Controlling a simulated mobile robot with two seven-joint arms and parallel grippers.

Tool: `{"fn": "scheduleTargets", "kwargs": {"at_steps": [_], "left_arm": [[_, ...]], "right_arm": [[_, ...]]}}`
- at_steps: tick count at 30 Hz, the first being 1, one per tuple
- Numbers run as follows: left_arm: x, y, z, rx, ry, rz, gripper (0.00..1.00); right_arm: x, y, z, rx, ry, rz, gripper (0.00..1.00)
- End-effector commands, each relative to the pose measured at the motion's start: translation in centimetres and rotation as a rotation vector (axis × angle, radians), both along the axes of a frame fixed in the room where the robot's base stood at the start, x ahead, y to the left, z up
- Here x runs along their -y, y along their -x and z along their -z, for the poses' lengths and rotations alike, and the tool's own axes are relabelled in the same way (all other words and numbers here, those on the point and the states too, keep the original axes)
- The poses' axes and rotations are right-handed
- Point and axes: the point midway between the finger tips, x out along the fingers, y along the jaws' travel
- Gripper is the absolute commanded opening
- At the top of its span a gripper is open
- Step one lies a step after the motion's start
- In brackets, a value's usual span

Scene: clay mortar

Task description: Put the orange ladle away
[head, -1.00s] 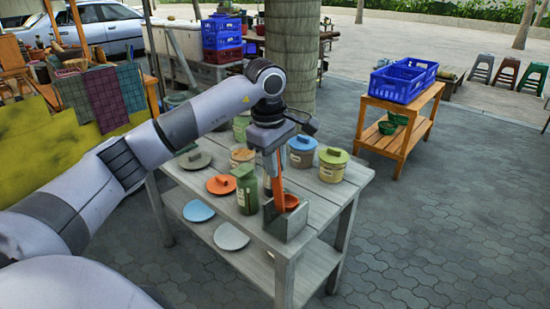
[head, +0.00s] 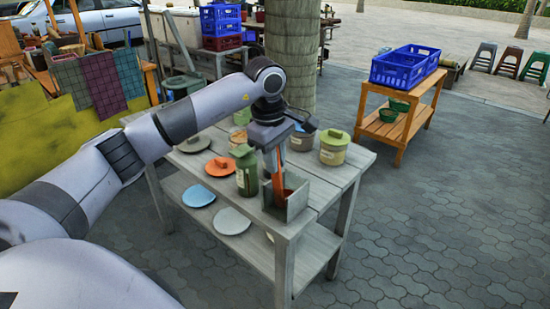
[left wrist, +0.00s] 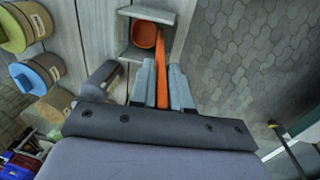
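The orange ladle (head: 278,179) hangs from my left gripper (head: 273,154), with its bowl down in a grey open-topped holder (head: 297,202) at the table's near corner. In the left wrist view the ladle's handle (left wrist: 163,72) runs between the two fingers of my left gripper (left wrist: 162,88), which look closed on it. The bowl shows inside the holder (left wrist: 152,14) there. I cannot tell whether the bowl rests on the holder's bottom. My right gripper is not in view.
A green jar (head: 246,174) stands close left of the holder. Lidded tubs (head: 333,148) and loose lids (head: 222,167) share the grey table (head: 329,181). A wooden stand with blue crates (head: 398,68) is back right. Paving at right is clear.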

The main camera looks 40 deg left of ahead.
Motion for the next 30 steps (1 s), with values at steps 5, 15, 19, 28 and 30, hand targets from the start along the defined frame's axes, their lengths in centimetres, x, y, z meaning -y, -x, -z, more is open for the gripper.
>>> {"fn": "scheduleTargets", "kwargs": {"at_steps": [5, 15, 19, 28, 30], "left_arm": [[0.0, 0.0, 0.0, 0.001, 0.0, 0.0, 0.44], [0.0, 0.1, -1.5, 0.005, 0.001, 0.0, 0.44], [0.0, 0.4, -3.7, 0.005, 0.001, -0.001, 0.44], [0.0, 0.9, -7.0, 0.001, 0.001, 0.0, 0.44], [0.0, 1.0, -7.1, 0.0, 0.001, 0.0, 0.44]], "right_arm": [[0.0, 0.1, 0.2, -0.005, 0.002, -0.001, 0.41], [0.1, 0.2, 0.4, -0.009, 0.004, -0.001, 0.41], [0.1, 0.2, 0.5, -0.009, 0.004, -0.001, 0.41], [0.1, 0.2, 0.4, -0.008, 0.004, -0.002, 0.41], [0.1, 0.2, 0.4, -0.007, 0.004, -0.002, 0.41]]}}
